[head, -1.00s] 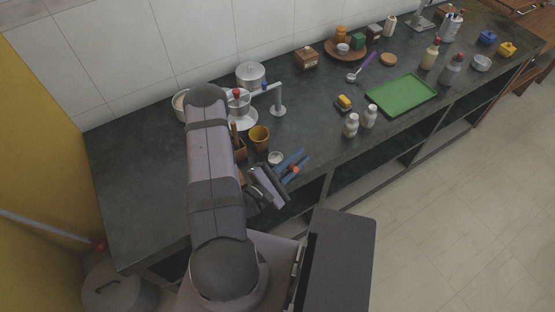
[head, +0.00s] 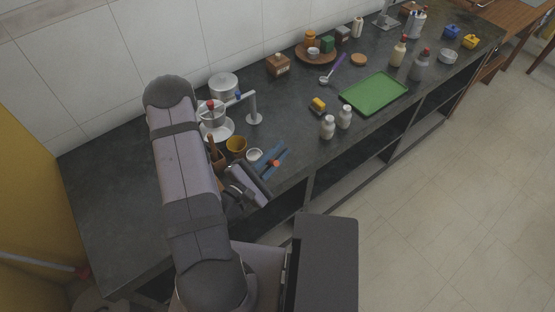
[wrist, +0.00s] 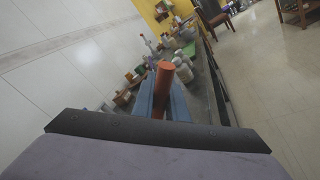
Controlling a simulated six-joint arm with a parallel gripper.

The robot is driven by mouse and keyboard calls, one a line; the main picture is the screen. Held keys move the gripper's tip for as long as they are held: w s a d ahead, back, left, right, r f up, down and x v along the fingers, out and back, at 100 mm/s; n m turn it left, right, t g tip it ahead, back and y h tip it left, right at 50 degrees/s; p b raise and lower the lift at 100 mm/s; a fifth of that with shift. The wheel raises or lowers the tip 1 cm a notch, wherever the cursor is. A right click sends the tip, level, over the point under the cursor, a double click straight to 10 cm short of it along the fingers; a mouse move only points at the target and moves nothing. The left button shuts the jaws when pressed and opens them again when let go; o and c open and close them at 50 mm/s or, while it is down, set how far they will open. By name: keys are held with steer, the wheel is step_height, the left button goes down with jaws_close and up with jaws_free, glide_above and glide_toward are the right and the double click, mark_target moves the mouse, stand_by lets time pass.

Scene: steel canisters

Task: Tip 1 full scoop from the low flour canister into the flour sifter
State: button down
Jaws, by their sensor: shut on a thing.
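My gripper (head: 275,162) is shut on the scoop, whose orange handle (wrist: 163,88) stands between the blue fingers in the wrist view. In the head view the scoop's round bowl (head: 254,154) looks pale inside, held near the counter's front edge. Its fill level is too small to judge. What looks like the flour sifter (head: 211,113), a metal cup with a red knob, is up and left of the scoop, by a metal stand (head: 253,108) and over a white dish. The low flour canister cannot be made out; my arm covers that part of the counter.
A yellow cup (head: 236,145) and a wooden holder (head: 217,158) stand between the scoop and the sifter. A lidded steel canister (head: 223,86) is behind. The counter's far left is clear.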

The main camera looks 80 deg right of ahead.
steer(key=shift+r+p, duration=1.3)
steer(key=shift+r, duration=0.7)
steer(key=w+d+r+n+t+b, duration=0.1)
steer(key=w+d+r, duration=0.45)
steer(key=d, duration=0.25)
steer(key=w+d+r+n+b, duration=0.1)
steer(key=w+d+r, duration=0.3)
steer(key=w+d, duration=0.35)
steer(key=w+d+f+n+t, duration=0.1)
steer(key=w+f+n+t, duration=0.1)
steer(key=w, duration=1)
steer(key=w+f+n+t+h+b, duration=0.1)
steer(key=w+n+t, duration=0.3)
steer(key=w, duration=0.8)
steer(key=shift+d+f+t+h, duration=0.35)
steer(key=shift+f+t, duration=0.2)
steer(key=shift+t, duration=0.55)
steer(key=shift+w+n+p, duration=0.25)
steer(key=shift+n+p, duration=0.1)
steer(key=shift+n, duration=0.05)
